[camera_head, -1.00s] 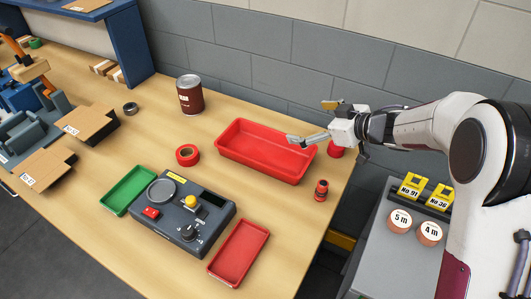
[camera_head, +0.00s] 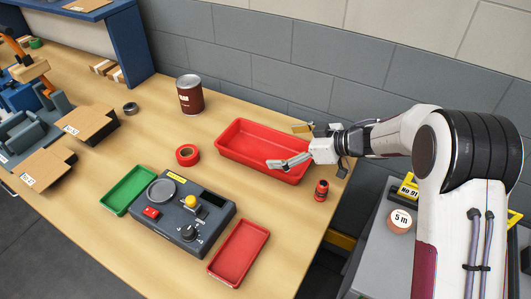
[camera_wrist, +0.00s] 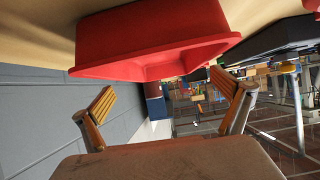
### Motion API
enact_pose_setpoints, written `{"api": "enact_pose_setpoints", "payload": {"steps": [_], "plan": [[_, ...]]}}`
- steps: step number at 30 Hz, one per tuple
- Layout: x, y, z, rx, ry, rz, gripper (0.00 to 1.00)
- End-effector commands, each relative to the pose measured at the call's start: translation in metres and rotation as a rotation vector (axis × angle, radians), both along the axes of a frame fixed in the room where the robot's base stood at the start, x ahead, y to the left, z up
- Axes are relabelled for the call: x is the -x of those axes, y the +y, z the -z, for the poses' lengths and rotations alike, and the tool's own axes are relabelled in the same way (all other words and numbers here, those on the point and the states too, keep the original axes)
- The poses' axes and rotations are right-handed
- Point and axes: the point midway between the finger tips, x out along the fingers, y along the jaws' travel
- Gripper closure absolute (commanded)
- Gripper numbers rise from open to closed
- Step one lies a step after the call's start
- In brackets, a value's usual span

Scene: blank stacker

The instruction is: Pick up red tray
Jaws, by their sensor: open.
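A large, deep red tray (camera_head: 240,146) lies on the wooden bench near the back wall. It also fills the upper middle of the wrist view (camera_wrist: 150,38). A smaller, shallow red tray (camera_head: 239,253) lies at the front edge of the bench, right of the control box. My gripper (camera_head: 276,164) is over the right part of the large tray, with its fingers pointing left. In the wrist view the two fingers (camera_wrist: 166,98) are spread wide with nothing between them. Whether a finger touches the large tray, I cannot tell.
A dark control box (camera_head: 185,213) and a green tray (camera_head: 128,189) stand in front. A tape roll (camera_head: 187,154) and a can (camera_head: 189,95) are left of the large tray. A small red bottle (camera_head: 320,190) stands close to its right, below my arm.

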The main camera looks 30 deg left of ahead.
Motion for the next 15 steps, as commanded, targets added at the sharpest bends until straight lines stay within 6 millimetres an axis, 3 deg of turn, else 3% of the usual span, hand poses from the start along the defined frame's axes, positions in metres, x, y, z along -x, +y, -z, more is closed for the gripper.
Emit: {"api": "enact_pose_setpoints", "payload": {"steps": [6, 15], "plan": [[0.0007, 0.0128, 0.0077, 0.000, 0.001, 0.000, 0.00], [0.0004, 0.0134, 0.0078, 0.000, 0.001, 0.000, 0.00]]}}
